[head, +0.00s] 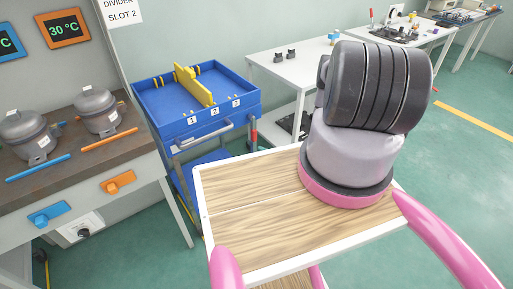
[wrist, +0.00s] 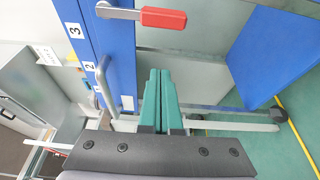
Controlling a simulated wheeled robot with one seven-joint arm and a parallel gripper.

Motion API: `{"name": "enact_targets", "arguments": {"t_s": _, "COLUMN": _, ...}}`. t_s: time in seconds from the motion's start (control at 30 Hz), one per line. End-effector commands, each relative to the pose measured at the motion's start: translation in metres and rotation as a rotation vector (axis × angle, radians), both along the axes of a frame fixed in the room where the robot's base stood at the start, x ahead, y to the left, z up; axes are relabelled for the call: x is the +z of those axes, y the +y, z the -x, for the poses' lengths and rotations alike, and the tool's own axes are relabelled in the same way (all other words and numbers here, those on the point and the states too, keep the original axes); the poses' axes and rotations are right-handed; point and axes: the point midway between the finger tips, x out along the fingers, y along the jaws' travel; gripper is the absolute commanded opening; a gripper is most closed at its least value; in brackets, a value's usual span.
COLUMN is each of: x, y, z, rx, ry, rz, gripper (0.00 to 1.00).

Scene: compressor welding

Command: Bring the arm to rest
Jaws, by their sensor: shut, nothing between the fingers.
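My gripper (wrist: 160,74) shows in the wrist view as two teal fingers pressed together, with nothing between them. It points at the side of the blue cart (wrist: 112,52), which appears turned sideways there; I cannot tell the gap. In the head view my grey and pink arm base (head: 345,150) stands on my wood-topped base, and its large ribbed link hides what is behind it. My gripper is not visible in the head view.
The blue cart (head: 157,119) holds a yellow divider (head: 193,86) in its numbered tray. A red handle (wrist: 163,18) sticks out beside it. A bench with two grey compressors (head: 97,110) stands left; a white table (head: 290,68) stands behind. Green floor is open at right.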

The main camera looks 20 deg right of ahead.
Motion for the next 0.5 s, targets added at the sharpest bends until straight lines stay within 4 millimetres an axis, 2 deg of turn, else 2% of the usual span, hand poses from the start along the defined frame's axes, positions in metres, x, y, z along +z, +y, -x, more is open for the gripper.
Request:
{"name": "enact_targets", "arguments": {"t_s": 0.13, "x": 0.000, "y": -0.004, "z": 0.006, "rx": 0.000, "ry": 0.000, "rz": 0.000, "gripper": 0.00}}
{"name": "enact_targets", "arguments": {"t_s": 0.27, "x": 0.004, "y": -0.004, "z": 0.003, "rx": 0.011, "ry": -0.009, "rz": 0.007, "gripper": 0.00}}
{"name": "enact_targets", "arguments": {"t_s": 0.37, "x": 0.024, "y": -0.004, "z": -0.010, "rx": 0.057, "ry": -0.048, "rz": 0.039, "gripper": 0.00}}
{"name": "enact_targets", "arguments": {"t_s": 0.47, "x": 0.063, "y": -0.002, "z": -0.031, "rx": 0.147, "ry": -0.124, "rz": 0.101, "gripper": 0.00}}
{"name": "enact_targets", "arguments": {"t_s": 0.5, "x": 0.082, "y": 0.000, "z": -0.040, "rx": 0.192, "ry": -0.163, "rz": 0.135, "gripper": 0.00}}
